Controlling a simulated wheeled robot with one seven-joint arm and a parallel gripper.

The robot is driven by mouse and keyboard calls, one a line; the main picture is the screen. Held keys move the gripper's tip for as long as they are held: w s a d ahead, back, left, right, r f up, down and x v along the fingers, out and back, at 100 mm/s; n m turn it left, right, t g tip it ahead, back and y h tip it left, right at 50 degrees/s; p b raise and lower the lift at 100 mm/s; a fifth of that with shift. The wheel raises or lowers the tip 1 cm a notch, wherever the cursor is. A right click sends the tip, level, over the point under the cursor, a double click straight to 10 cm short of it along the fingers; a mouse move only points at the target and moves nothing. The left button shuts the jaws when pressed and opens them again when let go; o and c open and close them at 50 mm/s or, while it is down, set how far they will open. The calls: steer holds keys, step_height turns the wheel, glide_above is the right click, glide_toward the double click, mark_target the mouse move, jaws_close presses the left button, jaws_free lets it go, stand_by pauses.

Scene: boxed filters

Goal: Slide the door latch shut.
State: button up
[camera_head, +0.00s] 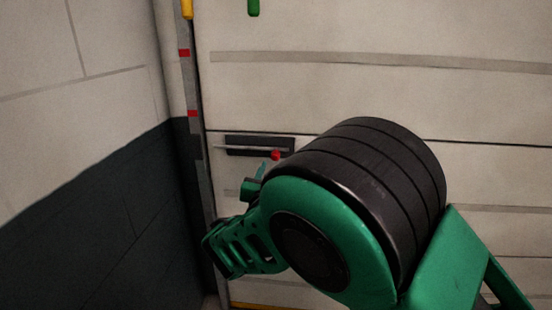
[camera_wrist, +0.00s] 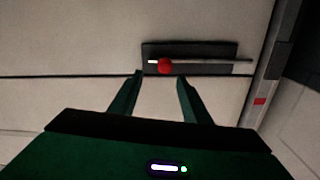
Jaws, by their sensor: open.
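The door latch (camera_head: 254,147) is a dark plate on the pale door, with a thin metal bar and a red knob (camera_head: 276,155) at its right end in the head view. In the wrist view the latch plate (camera_wrist: 215,50) lies above my fingers, with the red knob (camera_wrist: 165,66) toward its left. My gripper (camera_wrist: 159,80) is open and empty, one green finger on each side below the knob. The knob appears in line with the gap between the fingertips; I cannot tell the distance. In the head view my arm hides part of the gripper.
The pale panelled door (camera_head: 400,95) fills the back. A grey frame post with red marks (camera_head: 183,53) stands left of the latch, beside a side wall (camera_head: 85,190) with a dark lower part. Yellow (camera_head: 187,8) and green (camera_head: 253,7) handles show at the top.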

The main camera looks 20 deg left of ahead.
mark_target(275, 158)
steer(key=x, duration=0.7)
steer(key=a+x, duration=0.1)
steer(key=x, duration=0.2)
steer(key=shift+w+a, duration=0.1)
jaws_close()
